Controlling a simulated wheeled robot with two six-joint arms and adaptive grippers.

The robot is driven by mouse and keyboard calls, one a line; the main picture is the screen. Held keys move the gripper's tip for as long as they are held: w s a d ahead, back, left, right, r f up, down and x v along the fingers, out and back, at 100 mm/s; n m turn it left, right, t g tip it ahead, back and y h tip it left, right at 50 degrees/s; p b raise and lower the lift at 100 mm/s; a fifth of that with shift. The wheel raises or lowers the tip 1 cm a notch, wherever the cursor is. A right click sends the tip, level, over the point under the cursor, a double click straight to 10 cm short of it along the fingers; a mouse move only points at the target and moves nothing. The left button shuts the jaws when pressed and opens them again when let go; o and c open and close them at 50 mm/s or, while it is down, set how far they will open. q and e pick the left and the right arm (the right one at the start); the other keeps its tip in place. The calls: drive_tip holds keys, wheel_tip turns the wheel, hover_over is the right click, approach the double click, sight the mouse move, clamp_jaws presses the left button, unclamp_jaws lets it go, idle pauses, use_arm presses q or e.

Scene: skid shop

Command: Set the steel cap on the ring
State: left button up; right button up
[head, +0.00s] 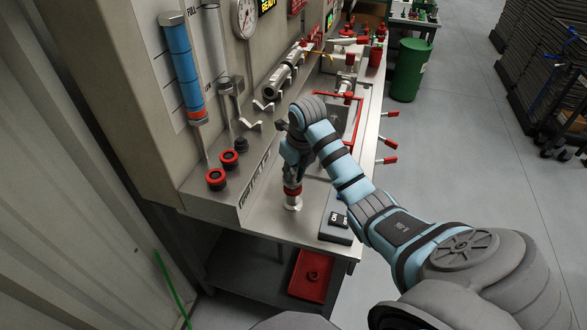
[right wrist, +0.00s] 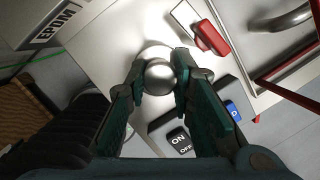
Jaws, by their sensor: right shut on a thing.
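My right gripper (head: 292,180) points down over the near end of the steel bench. In the right wrist view, its teal fingers (right wrist: 158,85) are shut on the shiny, round-topped steel cap (right wrist: 160,75). A pale round edge (right wrist: 154,51) shows just behind the cap and may be the ring; the cap hides most of it. In the head view, a red band and a pale flared steel piece (head: 293,204) show under the gripper, at the bench top. I cannot tell whether the cap touches the ring. My left gripper is not in view.
A dark switch box (head: 336,225) with ON and OFF keys lies close to the right of the gripper. A red-handled part (right wrist: 210,38) is near the fingers. Two red-and-black rings (head: 216,179) sit on the ledge at left. A red tray (head: 311,276) is below.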

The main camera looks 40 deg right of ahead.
drive_tip(key=shift+f, duration=0.15)
idle(0.4)
drive_tip(key=shift+f, duration=0.45)
drive_tip(key=shift+f, duration=0.1)
idle(0.3)
drive_tip(key=shift+f+b, duration=0.3)
drive_tip(key=shift+b, duration=0.1)
drive_tip(key=o, duration=1)
drive_tip(key=o, duration=0.6)
drive_tip(key=shift+c, duration=0.2)
